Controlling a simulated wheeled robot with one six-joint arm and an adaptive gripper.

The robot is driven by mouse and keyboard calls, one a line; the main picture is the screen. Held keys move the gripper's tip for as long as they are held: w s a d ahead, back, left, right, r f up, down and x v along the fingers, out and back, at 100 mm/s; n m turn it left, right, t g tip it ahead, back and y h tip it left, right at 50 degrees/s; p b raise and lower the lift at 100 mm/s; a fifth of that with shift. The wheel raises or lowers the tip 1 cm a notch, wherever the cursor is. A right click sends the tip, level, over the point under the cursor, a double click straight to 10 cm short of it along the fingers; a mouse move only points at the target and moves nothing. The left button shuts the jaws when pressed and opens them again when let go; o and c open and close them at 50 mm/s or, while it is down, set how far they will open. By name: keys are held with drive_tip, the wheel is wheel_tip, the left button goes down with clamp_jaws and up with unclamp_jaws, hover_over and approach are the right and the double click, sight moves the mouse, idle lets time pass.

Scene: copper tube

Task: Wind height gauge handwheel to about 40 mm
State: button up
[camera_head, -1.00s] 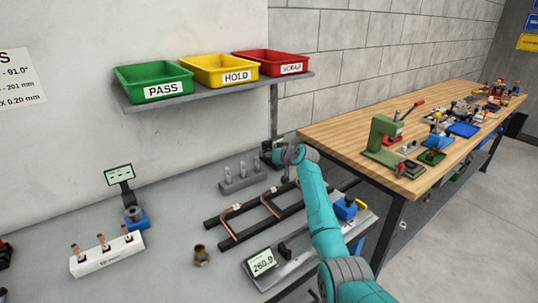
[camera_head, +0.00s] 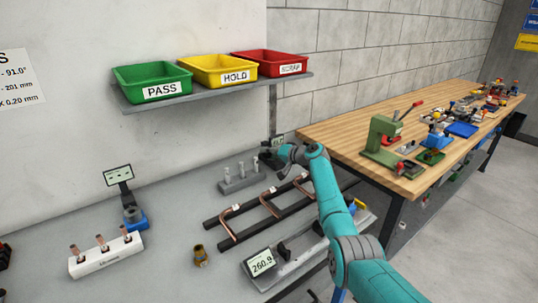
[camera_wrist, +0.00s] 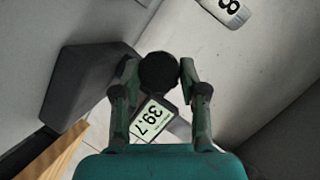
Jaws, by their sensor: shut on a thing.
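The height gauge's handwheel is a round black knob (camera_wrist: 158,71) in the wrist view. My gripper (camera_wrist: 160,76) is shut on it, one finger on each side. The gauge's display (camera_wrist: 151,120) sits just beyond the knob and reads 39.7. In the head view my gripper (camera_head: 268,156) is at the gauge by the shelf post. The gauge display (camera_head: 278,141) shows small there, and the handwheel is hidden or too small to tell.
A black rail frame with copper tubes (camera_head: 262,213) lies before the gripper. A grey block with pins (camera_head: 240,183) stands to its left. A display reading 260.9 (camera_head: 261,263) is at the front. The shelf (camera_head: 215,94) with bins is above; a wooden bench (camera_head: 330,140) is at right.

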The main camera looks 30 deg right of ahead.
drive_tip(key=shift+d+f, duration=0.1)
idle(0.3)
drive_tip(key=o, duration=1.1)
wheel_tip(320, 180, up, 10)
